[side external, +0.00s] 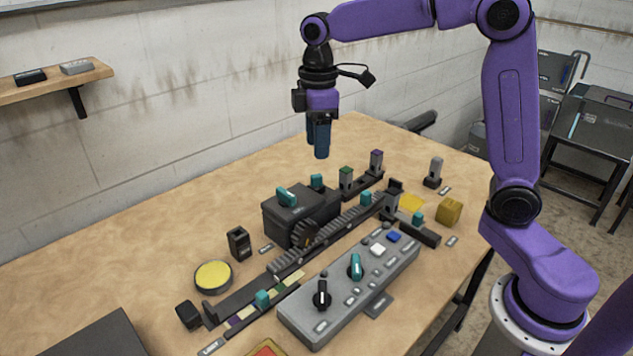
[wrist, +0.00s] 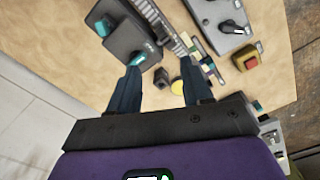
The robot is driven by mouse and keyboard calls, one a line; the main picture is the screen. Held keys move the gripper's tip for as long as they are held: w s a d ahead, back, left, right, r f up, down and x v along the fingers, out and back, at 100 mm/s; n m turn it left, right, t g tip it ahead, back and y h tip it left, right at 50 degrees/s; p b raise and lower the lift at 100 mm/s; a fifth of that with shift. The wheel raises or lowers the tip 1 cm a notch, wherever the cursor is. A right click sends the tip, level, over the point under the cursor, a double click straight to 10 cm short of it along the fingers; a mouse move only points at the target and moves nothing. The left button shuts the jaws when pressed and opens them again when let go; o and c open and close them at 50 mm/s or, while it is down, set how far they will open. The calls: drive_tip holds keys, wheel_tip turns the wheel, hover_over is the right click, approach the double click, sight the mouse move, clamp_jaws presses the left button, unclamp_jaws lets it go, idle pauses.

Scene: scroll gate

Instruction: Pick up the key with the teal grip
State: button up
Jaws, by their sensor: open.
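A teal-topped piece (side external: 316,181), which looks like the key's grip, stands just behind the dark gear box (side external: 290,215). It lines up with green-topped (side external: 346,175) and purple-topped (side external: 376,160) keys; its lower part is hidden by the box. In the wrist view a teal piece (wrist: 103,28) shows at the box's left edge, apart from the fingers. A separate teal lever (side external: 286,196) lies on the box top; it also shows in the wrist view (wrist: 138,59). My gripper (side external: 320,153) points down, open and empty, well above the box; its fingers (wrist: 160,66) also frame the wrist view.
A toothed rack (side external: 345,222) runs beside the box. A grey control panel (side external: 340,295) with knobs stands in front. A black socket block (side external: 239,242) and yellow disc (side external: 213,276) stand left. A yellow cube (side external: 449,210) sits right.

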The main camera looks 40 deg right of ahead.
drive_tip(key=r, duration=0.1)
hover_over(314, 176)
drive_tip(key=f, duration=1.2)
drive_tip(key=shift+w, duration=0.2)
drive_tip(key=shift+s+f, duration=0.15)
drive_tip(key=shift+f, duration=2.5)
clamp_jaws()
